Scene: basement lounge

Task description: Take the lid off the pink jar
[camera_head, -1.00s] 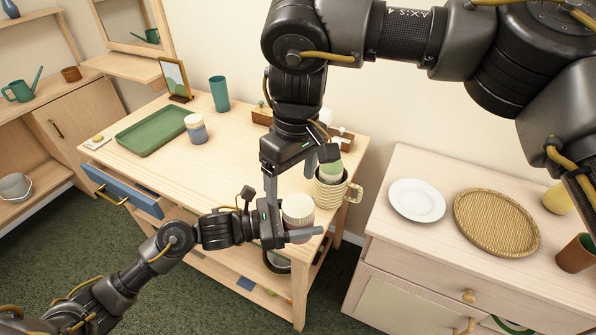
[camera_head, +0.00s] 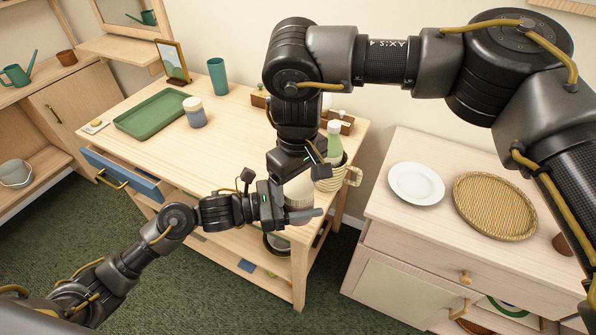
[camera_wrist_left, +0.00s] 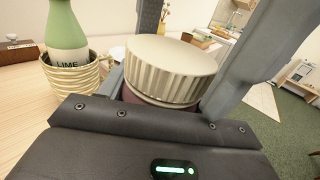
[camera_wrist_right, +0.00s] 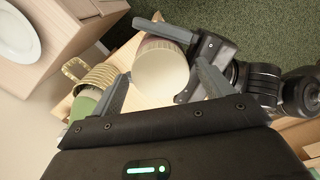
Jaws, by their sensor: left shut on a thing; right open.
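The pink jar (camera_head: 298,204) is held upright at the table's front right corner, with its cream ribbed lid (camera_wrist_left: 170,68) on. My left gripper (camera_head: 292,212) is shut on the jar's body below the lid. A strip of the pinkish body (camera_wrist_left: 132,96) shows under the lid in the left wrist view. My right gripper (camera_wrist_right: 165,82) is open and points down from above. In the right wrist view, the lid's top (camera_wrist_right: 160,74) lies between its spread fingers. In the head view my right gripper hides part of the lid.
A green lime bottle (camera_wrist_left: 67,32) stands in a woven mug (camera_head: 330,182) close beside the jar. A blue-based jar (camera_head: 195,115) and green tray (camera_head: 150,112) are farther left on the table. A white plate (camera_head: 416,183) and woven tray (camera_head: 494,205) lie on the right cabinet.

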